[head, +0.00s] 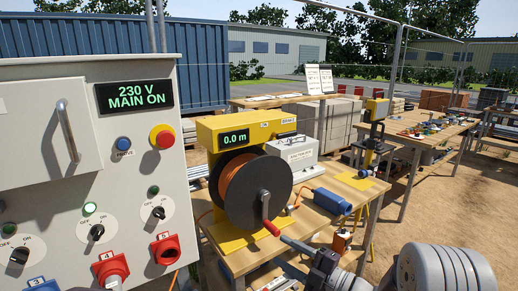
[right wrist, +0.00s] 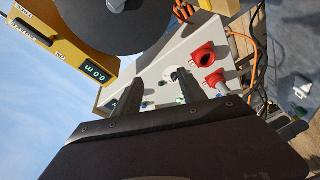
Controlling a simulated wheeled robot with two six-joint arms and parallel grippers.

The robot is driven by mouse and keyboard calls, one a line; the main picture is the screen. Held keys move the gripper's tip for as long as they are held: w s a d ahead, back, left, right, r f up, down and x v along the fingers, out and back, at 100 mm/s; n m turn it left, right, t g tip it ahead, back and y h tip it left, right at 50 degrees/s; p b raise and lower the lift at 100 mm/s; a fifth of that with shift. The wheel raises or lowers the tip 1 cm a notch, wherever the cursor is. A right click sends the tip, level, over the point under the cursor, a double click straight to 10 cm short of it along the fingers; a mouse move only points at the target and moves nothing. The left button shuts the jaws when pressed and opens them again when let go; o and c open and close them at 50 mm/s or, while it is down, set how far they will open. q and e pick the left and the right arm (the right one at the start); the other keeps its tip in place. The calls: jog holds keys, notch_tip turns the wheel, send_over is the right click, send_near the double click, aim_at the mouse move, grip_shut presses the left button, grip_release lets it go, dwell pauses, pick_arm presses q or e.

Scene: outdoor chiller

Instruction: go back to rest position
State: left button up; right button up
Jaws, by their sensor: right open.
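My right gripper (head: 283,262) is low in the middle of the head view, in front of the cable reel's table. Its arm comes in from the lower right. In the right wrist view its two dark fingers (right wrist: 168,90) stand apart with nothing between them, so it is open and empty. The yellow reel unit (head: 205,133) reads 0.0 m and has a dark drum (head: 250,190) with orange cable. Its crank has a red handle (head: 271,228), close above my right gripper and apart from its fingers as far as I can tell. My left gripper is not in view.
A grey power cabinet (head: 135,75) reading "230 V MAIN ON" stands at the left, with red sockets (head: 165,250) and rotary switches. A blue connector (head: 332,201) lies on the wooden table (head: 345,183). More workbenches (head: 415,140) stand behind to the right, with sandy ground between.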

jog(key=s+a+r+n+g+y+p, duration=0.1)
jog(key=s+a+r+n+g+p, duration=0.1)
jog(key=s+a+n+g, duration=0.4)
jog(key=s+a+f+n+g+h+p, duration=0.1)
jog(key=s+f+n+g+h, duration=0.15)
jog(key=s+n, duration=0.4)
jog(key=s+a+f+n+g+h+p, duration=0.1)
jog(key=s+f+n+g+h+p, duration=0.1)
jog(key=s+n+g, duration=0.35)
jog(key=s+d+f+n+t+h, duration=0.1)
jog(key=s+d+f+n+h, duration=0.55)
jog(key=d+n, duration=0.55)
jog(key=w+d+n+t+h, duration=0.1)
jog(key=w+d+n+h, duration=0.1)
jog(key=n, duration=0.7)
jog(key=w+d+f+n+t+h, duration=0.1)
jog(key=d+n, duration=0.3)
jog(key=n, duration=0.5)
jog(key=shift+w+d+f+t+h+p, duration=0.3)
jog(key=shift+w+h, duration=0.2)
jog(key=shift+w, duration=0.15)
